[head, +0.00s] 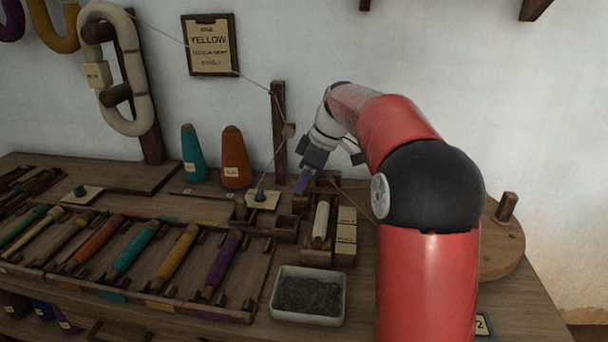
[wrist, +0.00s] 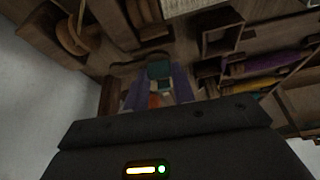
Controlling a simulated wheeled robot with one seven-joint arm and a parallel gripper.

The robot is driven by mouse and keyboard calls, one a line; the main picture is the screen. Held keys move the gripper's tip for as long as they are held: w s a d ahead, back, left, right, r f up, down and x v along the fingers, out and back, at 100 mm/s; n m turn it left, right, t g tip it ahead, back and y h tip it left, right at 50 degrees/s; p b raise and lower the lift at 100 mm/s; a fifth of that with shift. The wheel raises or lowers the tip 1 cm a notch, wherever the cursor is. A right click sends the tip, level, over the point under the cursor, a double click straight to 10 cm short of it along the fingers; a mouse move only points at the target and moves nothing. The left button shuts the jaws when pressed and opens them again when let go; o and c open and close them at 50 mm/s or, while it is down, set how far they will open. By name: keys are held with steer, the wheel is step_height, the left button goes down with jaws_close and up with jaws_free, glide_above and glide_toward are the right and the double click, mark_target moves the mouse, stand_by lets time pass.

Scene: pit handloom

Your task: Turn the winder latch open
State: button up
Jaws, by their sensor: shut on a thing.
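My gripper (head: 303,184) reaches down to the winder area at the back of the bench, right of the small pale plate with a teal peg. In the wrist view, its two purple-blue fingers (wrist: 158,92) are closed on a small teal piece (wrist: 160,69), which seems to be the winder latch. Pale and orange bits show just below it, between the fingers. In the head view the fingers and wooden parts hide the latch, so its turn angle cannot be told. A pale bobbin (head: 321,221) lies in a wooden holder just in front of the gripper.
A grey tray of thread scraps (head: 308,296) stands at the front. A rack of coloured bobbins (head: 125,254) fills the left. Teal (head: 193,155) and orange (head: 235,158) cones stand behind. A thread runs past the wooden post (head: 279,130) left of my wrist.

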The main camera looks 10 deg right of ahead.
steer(key=shift+n, duration=0.5)
steer(key=o, duration=1)
steer(key=p+v, duration=0.1)
steer(key=v, duration=0.6)
steer(key=shift+w+d+r, duration=0.1)
steer(key=shift+d+r, duration=0.1)
steer(key=shift+r, duration=0.15)
